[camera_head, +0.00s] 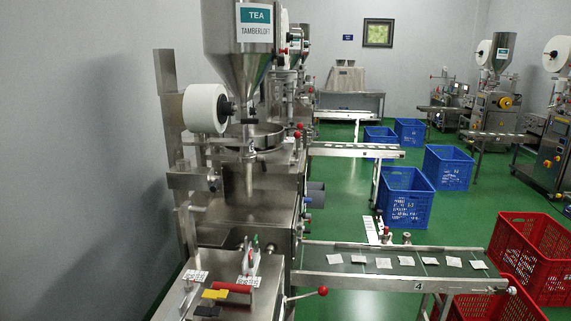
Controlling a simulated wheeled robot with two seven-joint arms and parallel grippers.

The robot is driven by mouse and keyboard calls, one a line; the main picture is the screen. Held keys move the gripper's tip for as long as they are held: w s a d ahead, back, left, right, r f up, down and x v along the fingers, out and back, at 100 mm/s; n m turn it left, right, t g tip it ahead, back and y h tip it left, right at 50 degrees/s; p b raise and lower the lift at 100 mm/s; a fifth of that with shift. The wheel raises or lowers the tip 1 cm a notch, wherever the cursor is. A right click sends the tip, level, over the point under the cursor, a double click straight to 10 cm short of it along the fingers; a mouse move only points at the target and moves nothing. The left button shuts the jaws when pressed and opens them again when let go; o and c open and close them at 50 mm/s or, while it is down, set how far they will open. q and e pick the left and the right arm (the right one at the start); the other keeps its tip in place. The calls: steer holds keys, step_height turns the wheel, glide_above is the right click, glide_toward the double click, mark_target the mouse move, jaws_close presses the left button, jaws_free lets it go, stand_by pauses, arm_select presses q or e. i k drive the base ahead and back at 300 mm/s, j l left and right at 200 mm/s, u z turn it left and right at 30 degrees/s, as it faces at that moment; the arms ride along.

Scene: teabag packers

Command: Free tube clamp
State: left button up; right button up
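The nearest teabag packer stands at centre left, with a steel hopper (237,45) labelled TEA TAMBERLOFT at its top. Below the hopper a round steel dish (250,136) sits above a narrow vertical tube (249,180). Metal fittings surround the tube's upper part, but I cannot tell which of them is the tube clamp or whether it is tight. A lever with a red ball knob (322,291) sticks out at the machine's lower right. Neither of my grippers is in view.
A white film roll (205,108) hangs left of the tube. A conveyor (400,273) with several teabags runs right. Red crates (530,255) and blue crates (407,196) stand on the green floor. Small tools, including a red-handled one (232,287), lie on the machine's front ledge.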

mark_target(259, 158)
steer(key=i+l+u, duration=0.1)
steer(key=u, duration=0.5)
steer(key=i+l+u, duration=0.15)
steer(key=l+u, duration=0.15)
steer(key=l, duration=0.3)
steer(key=l+u, duration=0.35)
steer(key=l, duration=0.2)
steer(key=i+l+u, duration=0.1)
steer(key=l, duration=1.3)
steer(key=l+u, duration=0.1)
steer(key=l, duration=1.3)
steer(key=i, duration=0.05)
